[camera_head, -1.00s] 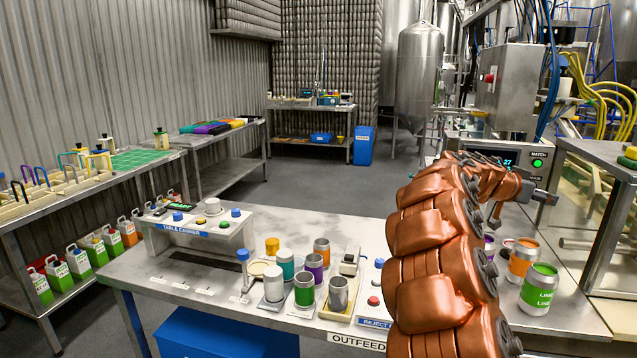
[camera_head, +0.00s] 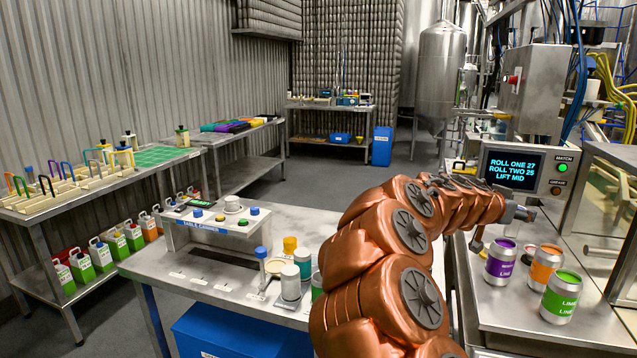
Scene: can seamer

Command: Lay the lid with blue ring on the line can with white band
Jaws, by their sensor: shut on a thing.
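My copper-coloured arm reaches across to the right, and my gripper (camera_head: 522,213) is at its end, small and seen from the side above the steel counter. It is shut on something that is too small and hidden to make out. On the counter below and right of it stand a purple can (camera_head: 499,265), an orange can (camera_head: 545,264) and a green lime can (camera_head: 562,299), all upright. I cannot make out a lid with a blue ring or a can with a white band. My arm hides part of the counter and the near table.
A screen (camera_head: 511,168) reading ROLL ONE 27, ROLL TWO 25, LIFT MID stands behind the gripper. The grey table (camera_head: 215,268) at centre left holds a control box (camera_head: 205,228) and several small cans. A glazed machine frame (camera_head: 618,240) borders the counter on the right.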

